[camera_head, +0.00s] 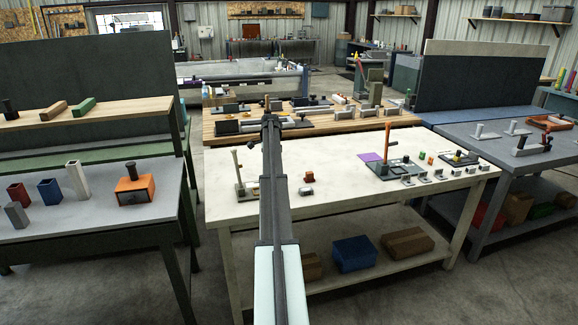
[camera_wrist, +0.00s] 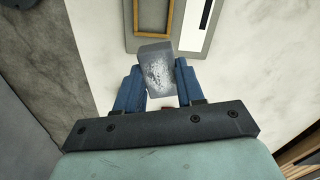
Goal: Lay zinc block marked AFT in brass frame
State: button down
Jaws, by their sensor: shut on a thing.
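In the wrist view, my gripper (camera_wrist: 157,80) has its two blue fingers closed on the sides of a grey zinc block (camera_wrist: 156,66). The block's upper face has a pale, speckled patch. I cannot read any AFT mark on it. The brass frame (camera_wrist: 136,16) shows at the top edge, partly cut off, on a grey plate (camera_wrist: 128,40). The block is just below the frame in the picture and overlaps the plate's near edge. I cannot tell its height above the surface. In the head view my arm hides the block, and I cannot make out the frame.
In the wrist view, a pale slotted strip (camera_wrist: 195,28) lies right of the frame. In the head view, a white table (camera_head: 340,190) carries an orange-handled fixture (camera_head: 388,145) and several small parts. A wooden bench (camera_head: 225,128) stands behind; grey benches flank both sides.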

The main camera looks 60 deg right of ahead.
jog(key=w+a+n, duration=0.1)
jog(key=n, duration=1)
jog(key=a+n, duration=0.2)
jog(key=n, duration=0.9)
jog(key=w+a+n, duration=0.1)
jog(key=n, duration=1)
jog(key=shift+w+a+f, duration=0.3)
jog(key=shift+a+f, duration=0.05)
jog(key=shift+f, duration=0.05)
jog(key=shift+f, duration=0.1)
jog(key=shift+f, duration=3.15)
